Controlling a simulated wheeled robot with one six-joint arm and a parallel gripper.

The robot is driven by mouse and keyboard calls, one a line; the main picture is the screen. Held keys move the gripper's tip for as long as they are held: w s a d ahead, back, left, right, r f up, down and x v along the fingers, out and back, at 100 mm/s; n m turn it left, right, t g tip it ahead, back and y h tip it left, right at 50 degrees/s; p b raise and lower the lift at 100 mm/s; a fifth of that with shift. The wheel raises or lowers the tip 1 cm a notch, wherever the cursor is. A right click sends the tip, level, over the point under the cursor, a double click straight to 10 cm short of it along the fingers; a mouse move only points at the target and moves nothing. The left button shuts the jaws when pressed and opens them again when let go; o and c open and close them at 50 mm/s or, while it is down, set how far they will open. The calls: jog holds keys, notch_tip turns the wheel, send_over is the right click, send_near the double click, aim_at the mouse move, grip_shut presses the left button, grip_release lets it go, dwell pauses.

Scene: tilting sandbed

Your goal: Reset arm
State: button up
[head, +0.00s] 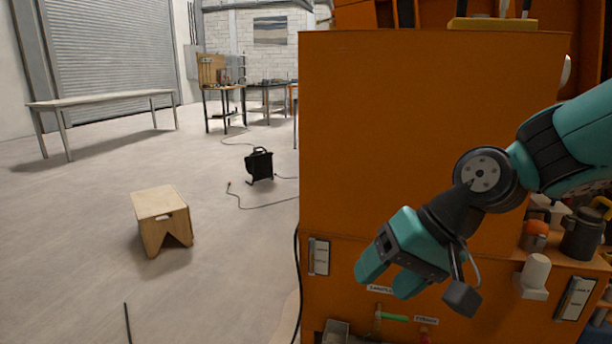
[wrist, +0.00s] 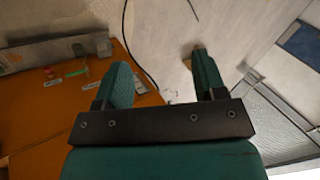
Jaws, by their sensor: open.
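My gripper (head: 389,283) hangs at the end of my teal and black arm, in front of the orange cabinet (head: 430,130) in the head view. It points down and to the left. Its two teal fingers are apart with nothing between them. In the wrist view my gripper (wrist: 163,82) also shows spread fingers, with floor and a black cable (wrist: 140,62) beyond them. No part of my gripper clearly touches the cabinet.
A wooden stool (head: 162,218) and a black heater-like box (head: 259,165) stand on the open grey floor at left. A long bench (head: 100,101) stands by the shutter. A white holder (head: 535,275), a dark mug (head: 581,235) and other items crowd the cabinet's right side.

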jog(key=s+d+r+n+g+h, duration=0.1)
jog(key=s+d+n, duration=0.15)
jog(key=s, duration=0.55)
jog(key=s+d+r+n+h, duration=0.1)
jog(key=s+d+n, duration=0.1)
jog(key=s+n, duration=0.35)
notch_tip(320, 180, up, 21)
jog(key=s+m+p, duration=0.1)
jog(key=m+p, duration=0.1)
jog(key=p, duration=1.9)
jog(key=shift+a+p, duration=0.3)
jog(key=shift+p, duration=0.05)
